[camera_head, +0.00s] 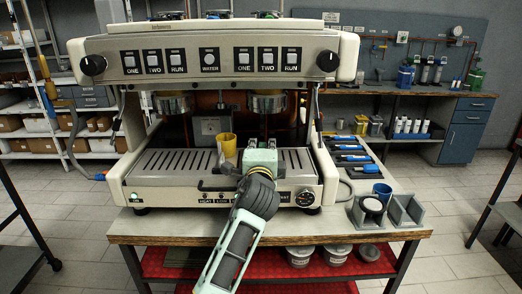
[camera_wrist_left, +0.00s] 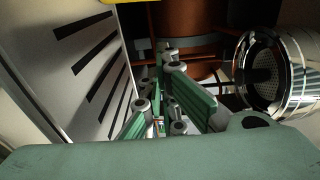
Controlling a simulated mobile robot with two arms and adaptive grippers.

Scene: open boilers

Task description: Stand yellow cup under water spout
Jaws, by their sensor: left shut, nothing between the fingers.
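The yellow cup (camera_head: 227,145) stands upright at the middle of the coffee machine's slatted drip tray (camera_head: 175,162), below the WATER button. A thin piece hangs just above the cup in front of the back panel; it is too small to tell clearly whether it is the water spout. My left gripper (camera_head: 259,152) is just right of the cup, over the tray, reaching into the machine. Its fingers (camera_wrist_left: 172,105) are shut and empty in the left wrist view, where a yellow edge (camera_wrist_left: 117,2) shows at the top. I cannot tell whether gripper and cup touch. My right gripper is out of view.
Metal group heads (camera_head: 172,103) hang over the tray; the right one (camera_head: 266,103) is above my left gripper and looms close in the wrist view (camera_wrist_left: 278,70). A blue cup (camera_head: 382,191), grey holders (camera_head: 405,211) and blue-handled tools (camera_head: 351,150) occupy the counter's right side.

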